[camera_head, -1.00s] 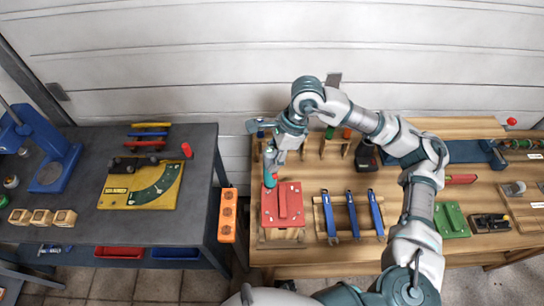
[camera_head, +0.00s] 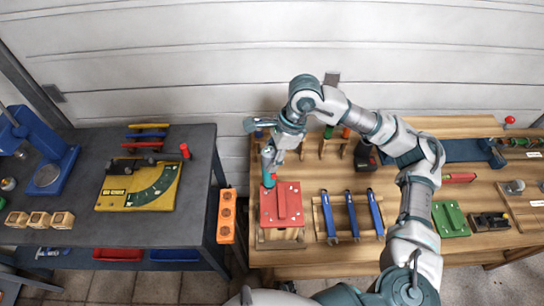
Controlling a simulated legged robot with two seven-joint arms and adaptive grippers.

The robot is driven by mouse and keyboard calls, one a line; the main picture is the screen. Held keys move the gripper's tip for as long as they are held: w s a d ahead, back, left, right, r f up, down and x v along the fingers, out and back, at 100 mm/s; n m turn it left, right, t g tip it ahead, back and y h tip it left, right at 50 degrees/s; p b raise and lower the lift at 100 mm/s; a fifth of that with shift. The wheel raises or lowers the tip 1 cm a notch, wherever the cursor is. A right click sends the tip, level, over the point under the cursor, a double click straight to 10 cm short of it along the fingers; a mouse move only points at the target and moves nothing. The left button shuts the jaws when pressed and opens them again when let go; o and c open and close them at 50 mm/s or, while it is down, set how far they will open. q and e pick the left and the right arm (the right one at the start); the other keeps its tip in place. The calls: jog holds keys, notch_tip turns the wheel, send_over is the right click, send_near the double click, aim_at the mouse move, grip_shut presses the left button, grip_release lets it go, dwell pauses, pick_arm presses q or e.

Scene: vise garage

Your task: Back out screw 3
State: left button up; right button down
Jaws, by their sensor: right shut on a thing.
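A red plate (camera_head: 281,205) with a raised red bar and small light screws near its corners sits on a wooden block (camera_head: 280,236) at the front left of the wooden bench. My right gripper (camera_head: 269,168) points down over the plate's back left corner, shut on a teal-handled screwdriver (camera_head: 268,157). A red part shows at the lower end of the tool, at that corner. I cannot tell whether the tip touches a screw, and the screw numbers are too small to read. My left gripper is not in view.
Blue wrenches (camera_head: 351,214) lie in a wooden rack right of the plate. An orange block with holes (camera_head: 226,216) hangs at the bench's left edge. A wooden rack with upright tools (camera_head: 333,145) stands behind. A green block (camera_head: 450,219) lies farther right.

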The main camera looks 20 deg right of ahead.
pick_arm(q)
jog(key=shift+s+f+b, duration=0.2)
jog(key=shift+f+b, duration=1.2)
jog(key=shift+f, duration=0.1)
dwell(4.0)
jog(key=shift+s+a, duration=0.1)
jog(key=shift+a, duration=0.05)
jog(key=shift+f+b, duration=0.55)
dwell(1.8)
